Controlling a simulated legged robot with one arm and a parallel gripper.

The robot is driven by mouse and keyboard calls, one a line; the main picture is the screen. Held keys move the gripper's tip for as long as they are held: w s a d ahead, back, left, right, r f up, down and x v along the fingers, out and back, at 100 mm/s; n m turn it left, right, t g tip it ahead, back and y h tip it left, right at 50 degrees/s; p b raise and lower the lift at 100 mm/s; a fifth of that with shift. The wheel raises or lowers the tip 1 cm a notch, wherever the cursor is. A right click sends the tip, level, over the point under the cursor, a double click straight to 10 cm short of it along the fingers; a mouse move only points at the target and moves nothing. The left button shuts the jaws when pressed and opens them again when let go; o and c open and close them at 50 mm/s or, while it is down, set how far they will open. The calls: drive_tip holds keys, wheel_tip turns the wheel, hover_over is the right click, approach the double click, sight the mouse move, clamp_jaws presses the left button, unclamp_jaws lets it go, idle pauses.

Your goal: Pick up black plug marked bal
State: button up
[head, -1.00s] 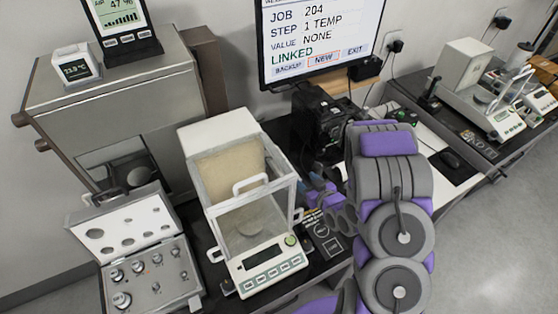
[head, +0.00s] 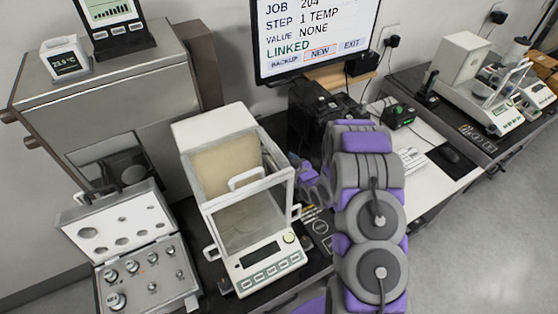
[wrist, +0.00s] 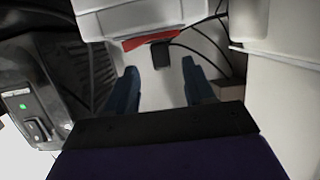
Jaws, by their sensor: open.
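In the wrist view a small black block-like piece (wrist: 161,55) shows between and beyond my fingers, just below a red tab (wrist: 148,39). It may be the plug, but I can read no "bal" marking on it. My gripper (wrist: 160,68) is open, its two dark blue fingers apart with nothing touching them. In the head view my gripper is mostly hidden beside the balance, behind its right side. Black plugs also sit at the wall, one right of the screen (head: 392,41) and one farther right (head: 498,17); their markings are unreadable.
The glass-sided balance (head: 270,262) stands left of my arm. A black boxy device (head: 318,112) stands behind, under the screen (head: 318,38). An open weight case (head: 150,270) lies at left. Dark cables (wrist: 188,48) run behind the gripper area. A second balance (head: 470,85) stands far right.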

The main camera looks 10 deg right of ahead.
drive_tip(key=x, duration=0.2)
drive_tip(key=b+x, duration=0.1)
drive_tip(key=x, duration=0.1)
drive_tip(key=shift+w+a+f, duration=0.2)
drive_tip(key=shift+f, duration=0.2)
drive_tip(key=shift+w, duration=0.25)
drive_tip(key=shift+c, duration=0.5)
drive_tip(key=c, duration=0.8)
drive_tip(key=shift+o, duration=0.2)
